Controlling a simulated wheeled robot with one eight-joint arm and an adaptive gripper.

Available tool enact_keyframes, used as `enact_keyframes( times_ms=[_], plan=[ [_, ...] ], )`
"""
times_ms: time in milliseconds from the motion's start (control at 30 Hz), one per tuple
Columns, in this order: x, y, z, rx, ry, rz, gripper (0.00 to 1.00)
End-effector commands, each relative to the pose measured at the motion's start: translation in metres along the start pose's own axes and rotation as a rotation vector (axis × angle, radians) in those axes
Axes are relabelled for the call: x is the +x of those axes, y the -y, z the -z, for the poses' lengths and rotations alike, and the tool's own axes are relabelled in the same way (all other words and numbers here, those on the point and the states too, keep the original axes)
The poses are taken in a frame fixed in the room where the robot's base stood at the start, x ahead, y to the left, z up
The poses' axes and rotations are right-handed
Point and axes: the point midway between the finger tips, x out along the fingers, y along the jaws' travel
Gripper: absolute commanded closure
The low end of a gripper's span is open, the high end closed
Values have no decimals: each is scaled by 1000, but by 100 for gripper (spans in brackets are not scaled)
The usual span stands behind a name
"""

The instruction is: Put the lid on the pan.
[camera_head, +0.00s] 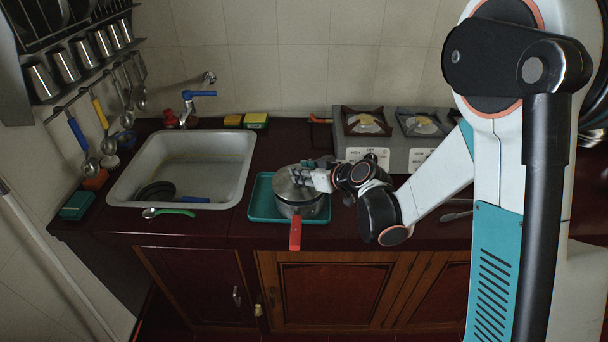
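The metal pan (302,209) stands on a teal tray (258,212) on the counter, its red handle (295,234) pointing toward the front edge. A grey metal disc that looks like the lid (284,188) lies at the top of the pan. I cannot tell whether it sits flat on the rim all the way round. My gripper (298,176) comes in from the right and is over the middle of the lid. Its fingers are small here and cover the lid's centre and any knob, so its grip cannot be made out.
A sink (238,172) with a dark pan (156,191) in it is to the left. A stove (398,150) stands behind on the right. A green-handled spoon (172,212) lies at the sink's front edge. Sponges (255,120) lie behind the sink.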

Motion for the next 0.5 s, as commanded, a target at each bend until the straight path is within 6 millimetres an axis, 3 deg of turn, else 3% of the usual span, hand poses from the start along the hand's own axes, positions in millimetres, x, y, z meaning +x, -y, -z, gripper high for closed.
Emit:
enact_keyframes(
  times_ms=[500],
  plan=[
    [4,0,-7,0,0,0,99]
  ],
)
